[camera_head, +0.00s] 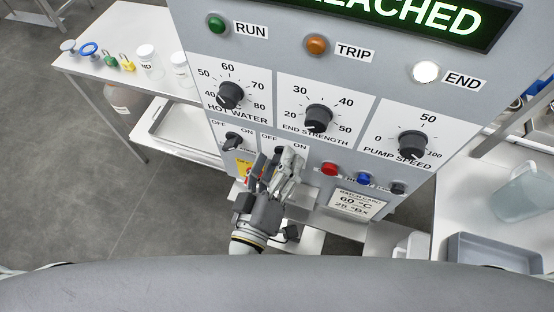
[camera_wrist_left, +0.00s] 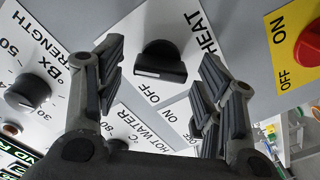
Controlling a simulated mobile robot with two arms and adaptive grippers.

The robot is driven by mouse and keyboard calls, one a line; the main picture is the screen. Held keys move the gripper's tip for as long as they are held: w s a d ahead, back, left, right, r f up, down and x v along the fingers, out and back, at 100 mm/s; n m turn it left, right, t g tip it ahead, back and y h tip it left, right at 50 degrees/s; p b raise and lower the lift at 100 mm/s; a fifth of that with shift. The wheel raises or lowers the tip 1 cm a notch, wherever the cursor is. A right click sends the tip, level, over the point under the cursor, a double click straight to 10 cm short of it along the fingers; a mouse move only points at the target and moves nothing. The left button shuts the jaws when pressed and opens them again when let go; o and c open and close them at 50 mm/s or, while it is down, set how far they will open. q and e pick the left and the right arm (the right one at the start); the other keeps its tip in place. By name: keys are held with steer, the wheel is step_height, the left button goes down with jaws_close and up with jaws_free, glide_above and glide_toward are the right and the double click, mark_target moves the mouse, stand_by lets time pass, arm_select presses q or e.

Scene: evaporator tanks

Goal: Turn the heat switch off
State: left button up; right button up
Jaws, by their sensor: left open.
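The heat switch (camera_wrist_left: 161,62) is a black rotary knob with a pale line along its handle, on a white plate marked HEAT in the left wrist view. My left gripper (camera_wrist_left: 158,85) is open, with one finger on each side of the knob in that view and nothing held. I cannot tell whether it touches the knob. In the head view my left gripper (camera_head: 287,165) is in front of the lower panel and largely covers the heat switch. Which label the knob points to is not clear. My right gripper is not in view.
Another black switch (camera_head: 233,139) is just left of the gripper. A red emergency knob on a yellow plate (camera_wrist_left: 281,34) is close by. Dials (camera_head: 319,118) are above, and red (camera_head: 329,169) and blue (camera_head: 364,179) buttons are to the right. Side tables flank the panel.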

arm_select(q)
steer(key=c, duration=1)
steer(key=shift+c, duration=0.2)
steer(key=shift+n, duration=0.3)
steer(key=shift+n+p, duration=0.5)
steer(key=shift+n, duration=0.4)
steer(key=shift+f+n+b, duration=0.2)
steer(key=shift+n+b, duration=0.15)
steer(key=shift+n, duration=3.5)
steer(key=shift+f+n+b, duration=0.15)
steer(key=shift+n+b, duration=0.15)
steer(key=shift+n, duration=3.55)
